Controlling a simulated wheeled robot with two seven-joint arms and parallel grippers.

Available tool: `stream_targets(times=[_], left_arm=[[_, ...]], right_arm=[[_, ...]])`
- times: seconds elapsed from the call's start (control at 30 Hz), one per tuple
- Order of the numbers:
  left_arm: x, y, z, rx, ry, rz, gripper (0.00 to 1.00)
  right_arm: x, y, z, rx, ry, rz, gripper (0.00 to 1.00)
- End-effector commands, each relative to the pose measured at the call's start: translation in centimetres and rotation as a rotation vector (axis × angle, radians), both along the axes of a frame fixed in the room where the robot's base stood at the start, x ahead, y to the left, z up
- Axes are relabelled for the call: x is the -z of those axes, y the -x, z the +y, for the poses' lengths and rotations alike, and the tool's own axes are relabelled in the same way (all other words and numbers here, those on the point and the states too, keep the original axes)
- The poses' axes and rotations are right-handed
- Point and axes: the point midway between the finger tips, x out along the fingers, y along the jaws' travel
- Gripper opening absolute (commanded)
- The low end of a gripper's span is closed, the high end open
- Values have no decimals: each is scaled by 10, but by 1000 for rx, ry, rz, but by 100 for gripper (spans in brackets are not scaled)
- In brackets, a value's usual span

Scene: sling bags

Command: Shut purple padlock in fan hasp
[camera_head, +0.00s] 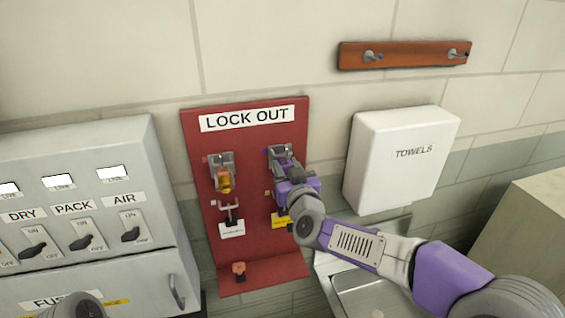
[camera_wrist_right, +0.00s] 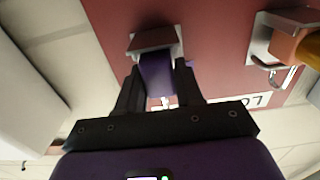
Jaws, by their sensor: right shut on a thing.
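My right gripper (camera_head: 284,165) is at the upper right metal bracket of the red LOCK OUT board (camera_head: 255,270). In the right wrist view its two fingers (camera_wrist_right: 159,85) are shut on the purple padlock (camera_wrist_right: 157,74). The padlock's body lies against or just below a grey bracket (camera_wrist_right: 152,40) on the board. Its shackle is hidden, so I cannot tell whether it is open or closed. No label reading FAN can be made out, so I cannot single out the fan hasp.
An orange and yellow padlock (camera_head: 225,181) hangs at the board's upper left bracket. A small red-orange item (camera_head: 239,270) sits low on the board. A grey switch cabinet (camera_head: 85,165) stands left, a towel box (camera_head: 405,160) right, and a wooden hook rail (camera_head: 403,55) above.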

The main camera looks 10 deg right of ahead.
Motion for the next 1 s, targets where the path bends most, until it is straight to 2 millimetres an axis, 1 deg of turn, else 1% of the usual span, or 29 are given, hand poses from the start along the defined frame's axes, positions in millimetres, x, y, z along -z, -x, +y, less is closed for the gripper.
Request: stream_targets(times=[1.0], left_arm=[[5, 0, 0, 0, 0, 0, 69]], right_arm=[[-1, 52, -1, -1, 0, -2, 0]])
